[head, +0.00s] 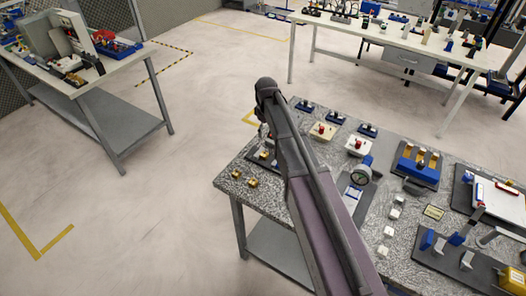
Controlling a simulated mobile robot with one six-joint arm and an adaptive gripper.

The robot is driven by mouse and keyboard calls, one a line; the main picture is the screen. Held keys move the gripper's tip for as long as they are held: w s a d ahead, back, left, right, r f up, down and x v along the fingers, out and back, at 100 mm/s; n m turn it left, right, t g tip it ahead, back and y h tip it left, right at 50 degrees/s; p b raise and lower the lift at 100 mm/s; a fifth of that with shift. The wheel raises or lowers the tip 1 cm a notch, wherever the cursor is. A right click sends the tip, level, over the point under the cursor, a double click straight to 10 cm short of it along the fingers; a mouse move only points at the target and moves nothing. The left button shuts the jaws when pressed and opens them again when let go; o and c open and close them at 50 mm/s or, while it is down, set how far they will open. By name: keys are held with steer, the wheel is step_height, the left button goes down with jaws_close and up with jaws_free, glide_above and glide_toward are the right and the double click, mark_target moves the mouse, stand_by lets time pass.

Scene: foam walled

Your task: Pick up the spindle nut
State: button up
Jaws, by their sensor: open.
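Two small brass-coloured pieces lie near the left corner of the speckled grey table (226,184). One brass piece (236,173) is nearer the left edge, and the other brass piece (252,182) is just right of it. They are too small to tell which, if either, is the spindle nut. My gripper (264,136) shows only in part beyond my arm, above the table's far left part. It is up and to the right of the brass pieces and apart from them. No held thing is visible; my arm hides much of this area.
Red-button boxes (323,130), a round gauge (361,174), a blue block fixture (418,167) and white blocks (393,214) crowd the table right of my arm. A cluttered bench (100,78) stands at left, and a long white table (400,45) at the back. The floor between is clear.

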steer(key=shift+w+a, duration=0.1)
stand_by(0.3)
steer(key=b, duration=0.9)
glide_above(264, 153)
steer(key=f, duration=0.8)
steer(key=shift+d+f, duration=0.2)
steer(key=shift+f, duration=0.05)
steer(key=shift+f, duration=0.1)
steer(key=shift+a+f+b, duration=0.2)
steer(key=shift+f+b, duration=2.25)
steer(key=shift+f, duration=0.1)
jaws_close()
